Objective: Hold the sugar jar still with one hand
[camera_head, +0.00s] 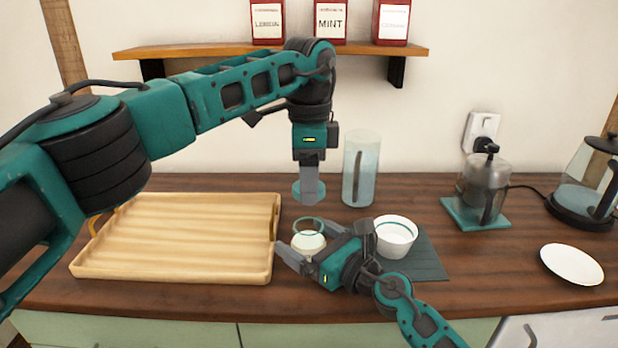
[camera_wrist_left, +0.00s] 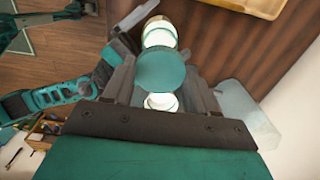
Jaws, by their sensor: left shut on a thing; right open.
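The sugar jar (camera_head: 308,243) is a small clear jar with a teal rim and white contents, standing open on the wooden counter. My left gripper (camera_head: 308,188) is above it, shut on a round teal lid (camera_wrist_left: 162,70), which is clear of the jar. My right gripper (camera_head: 306,250) is low at the jar, open, with one finger at its near left side. The other finger is partly hidden, and contact with the jar cannot be told. In the left wrist view the lid partly covers the white shapes below.
A white bowl (camera_head: 396,238) on a dark mat (camera_head: 428,262) stands right of my right gripper. A wooden tray (camera_head: 180,235) lies left, a tall glass container (camera_head: 361,170) behind. A grinder-like appliance (camera_head: 485,185), kettle (camera_head: 588,180) and white plate (camera_head: 571,265) are farther right.

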